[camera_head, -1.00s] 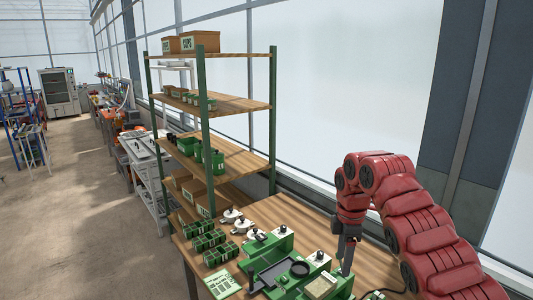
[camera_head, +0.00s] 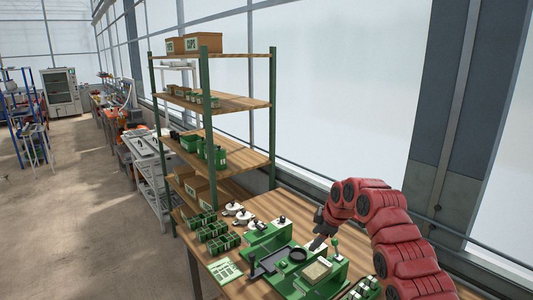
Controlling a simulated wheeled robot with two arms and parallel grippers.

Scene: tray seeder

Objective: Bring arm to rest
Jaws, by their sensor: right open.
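My right arm (camera_head: 385,225) is red and comes in from the lower right. Its gripper (camera_head: 314,244) is small in the picture, over the wooden bench (camera_head: 291,206) at the back of the green tray seeder (camera_head: 268,262). The gap between its fingers is hard to make out, and nothing shows held in it. The seeder has a dark round dish (camera_head: 298,255) and a tan tray square (camera_head: 315,272). My left gripper is not in view.
Green seedling trays (camera_head: 215,238) and several white round parts (camera_head: 243,216) are on the bench's left. A green-and-white card (camera_head: 225,270) lies near its front edge. A wooden shelf rack (camera_head: 228,103) with green posts stands behind. The floor (camera_head: 90,215) at left is open.

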